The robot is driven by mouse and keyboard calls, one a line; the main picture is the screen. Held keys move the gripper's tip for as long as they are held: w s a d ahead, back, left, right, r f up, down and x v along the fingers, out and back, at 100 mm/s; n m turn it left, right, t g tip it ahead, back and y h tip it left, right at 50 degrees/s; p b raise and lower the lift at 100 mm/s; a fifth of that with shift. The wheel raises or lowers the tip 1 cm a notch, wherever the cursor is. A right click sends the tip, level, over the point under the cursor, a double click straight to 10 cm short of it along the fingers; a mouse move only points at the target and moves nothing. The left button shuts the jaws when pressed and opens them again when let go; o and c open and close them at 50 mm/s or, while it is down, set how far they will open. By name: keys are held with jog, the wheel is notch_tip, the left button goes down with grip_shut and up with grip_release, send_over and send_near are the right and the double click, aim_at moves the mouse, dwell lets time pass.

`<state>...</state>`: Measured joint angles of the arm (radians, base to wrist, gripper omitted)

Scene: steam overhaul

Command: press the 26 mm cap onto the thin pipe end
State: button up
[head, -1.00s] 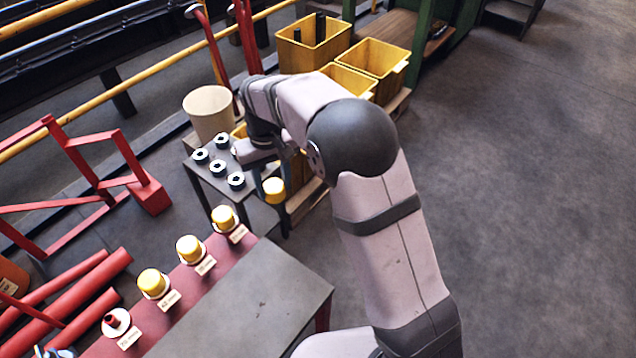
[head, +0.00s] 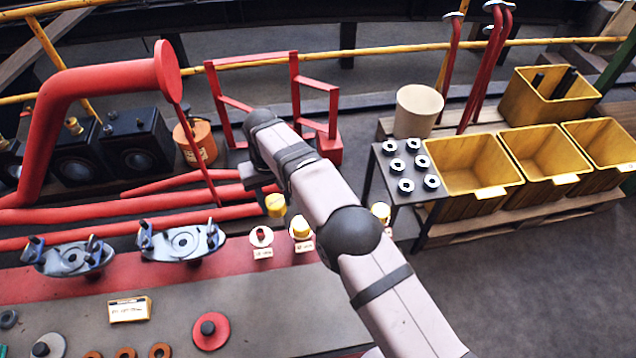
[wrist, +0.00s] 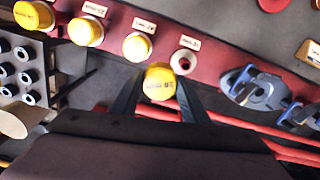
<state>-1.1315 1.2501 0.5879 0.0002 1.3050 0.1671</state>
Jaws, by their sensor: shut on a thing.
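My gripper (wrist: 160,98) is shut on a yellow cap (wrist: 160,82), held between the two dark fingers. In the head view the held cap (head: 275,204) hangs below the gripper, behind and slightly right of the thin pipe end (head: 261,234). That pipe end is a small dark red stub on a white round flange with a label plate. It also shows in the wrist view (wrist: 184,63), up and right of the held cap. The cap is apart from the pipe end, which stands uncovered. The cap's size marking is too small to read.
Yellow caps sit on the neighbouring flanges, one beside the thin pipe end (head: 300,230) and another past my arm (head: 381,211). A dark rack (head: 385,172) with several fittings and yellow bins (head: 470,190) stand at right. Blue-grey clamps (head: 182,242) lie left.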

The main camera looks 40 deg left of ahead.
jog(key=n, duration=0.1)
send_over(260, 231)
jog(key=shift+f+p, duration=0.15)
jog(key=shift+p, duration=0.25)
jog(key=shift+f, duration=0.15)
jog(key=shift+f+b, duration=1.45)
jog(key=shift+f, duration=0.75)
jog(key=shift+f+b, duration=0.55)
jog(key=shift+f, duration=0.3)
jog(key=shift+f+b, duration=1.3)
jog(key=shift+b, duration=0.1)
dwell(0.9)
